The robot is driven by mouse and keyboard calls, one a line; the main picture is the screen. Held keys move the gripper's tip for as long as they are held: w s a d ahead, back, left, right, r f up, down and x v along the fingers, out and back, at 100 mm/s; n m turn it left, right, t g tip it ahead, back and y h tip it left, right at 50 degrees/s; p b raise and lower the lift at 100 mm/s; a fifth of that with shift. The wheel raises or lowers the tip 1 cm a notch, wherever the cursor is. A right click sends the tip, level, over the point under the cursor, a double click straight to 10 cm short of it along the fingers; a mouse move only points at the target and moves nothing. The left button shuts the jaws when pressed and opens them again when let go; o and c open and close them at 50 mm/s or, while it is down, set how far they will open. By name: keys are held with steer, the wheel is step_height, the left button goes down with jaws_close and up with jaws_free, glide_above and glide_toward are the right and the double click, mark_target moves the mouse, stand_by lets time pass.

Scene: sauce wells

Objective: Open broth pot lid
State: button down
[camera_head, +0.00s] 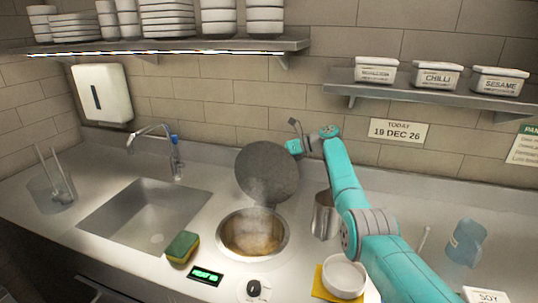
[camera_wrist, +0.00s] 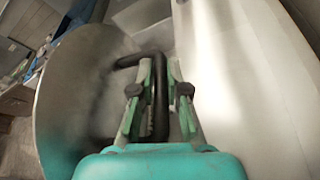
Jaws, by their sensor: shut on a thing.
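The broth pot (camera_head: 254,236) is a round well sunk in the counter, with brown broth showing and steam rising. Its round dark lid (camera_head: 266,174) stands steeply tilted up behind the opening, so the pot is uncovered. In the wrist view the lid (camera_wrist: 72,100) is a large grey disc at the left. My gripper (camera_wrist: 159,72) is shut on the black lid handle (camera_wrist: 130,60), which passes between the green fingers. In the head view my gripper (camera_head: 296,134) is at the upper right of the lid, partly hidden by its own wrist.
A metal canister (camera_head: 325,215) stands right of the pot, close to my arm. A sponge (camera_head: 183,247), a lit display (camera_head: 206,276) and a knob (camera_head: 254,289) lie in front. A white bowl (camera_head: 344,275) is at front right. The sink (camera_head: 145,215) is left; shelves hang above.

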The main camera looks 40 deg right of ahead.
steer(key=c, duration=1.2)
jaws_free()
steer(key=shift+v, duration=3.65)
steer(key=shift+d, duration=0.1)
